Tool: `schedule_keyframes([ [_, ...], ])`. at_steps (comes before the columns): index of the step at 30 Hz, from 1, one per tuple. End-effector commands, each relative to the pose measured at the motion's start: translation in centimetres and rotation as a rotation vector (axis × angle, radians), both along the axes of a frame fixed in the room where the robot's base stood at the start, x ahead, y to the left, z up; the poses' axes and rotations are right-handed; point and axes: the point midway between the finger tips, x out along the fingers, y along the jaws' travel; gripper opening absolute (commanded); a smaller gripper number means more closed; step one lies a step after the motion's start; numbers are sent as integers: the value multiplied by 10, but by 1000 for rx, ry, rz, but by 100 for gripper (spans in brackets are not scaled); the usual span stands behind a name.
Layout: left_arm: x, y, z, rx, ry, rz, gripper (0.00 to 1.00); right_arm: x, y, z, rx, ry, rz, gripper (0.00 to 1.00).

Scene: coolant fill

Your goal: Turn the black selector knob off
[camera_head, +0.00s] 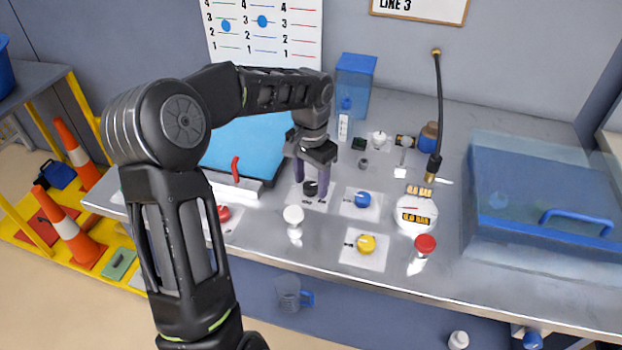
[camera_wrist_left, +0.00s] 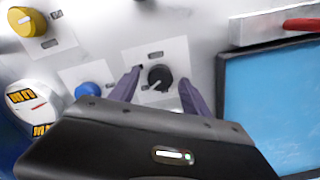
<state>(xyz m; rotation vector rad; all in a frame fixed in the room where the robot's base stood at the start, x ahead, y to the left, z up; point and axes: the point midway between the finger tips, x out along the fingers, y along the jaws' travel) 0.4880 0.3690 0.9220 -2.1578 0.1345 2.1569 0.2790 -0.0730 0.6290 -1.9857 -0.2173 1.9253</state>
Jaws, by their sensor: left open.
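The black selector knob (camera_head: 310,188) sits on a white label plate on the metal bench. In the left wrist view the knob (camera_wrist_left: 160,77) shows whole, with a pale pointer line on its top. My left gripper (camera_head: 311,190) points down over it, with its two purple-grey fingers apart on either side of the knob. In the wrist view the fingers of my left gripper (camera_wrist_left: 160,82) frame the knob, and I see a gap on each side. I cannot tell the exact height of the fingertips above the plate. My right gripper is not in view.
A round gauge (camera_head: 415,216) is to the right. A blue panel with a red handle (camera_head: 236,169) lies left of the gripper. A blue clear box (camera_head: 545,240) fills the right side.

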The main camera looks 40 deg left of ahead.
Motion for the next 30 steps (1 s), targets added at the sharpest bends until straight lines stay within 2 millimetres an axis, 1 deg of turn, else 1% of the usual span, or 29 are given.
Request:
schedule_keyframes([
  [5, 0, 0, 0, 0, 0, 0, 55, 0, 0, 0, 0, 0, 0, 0],
  [25, 0, 0, 0, 0, 0, 0, 0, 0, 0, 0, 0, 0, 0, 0],
  [30, 0, 0, 0, 0, 0, 0, 0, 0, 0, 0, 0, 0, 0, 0],
])
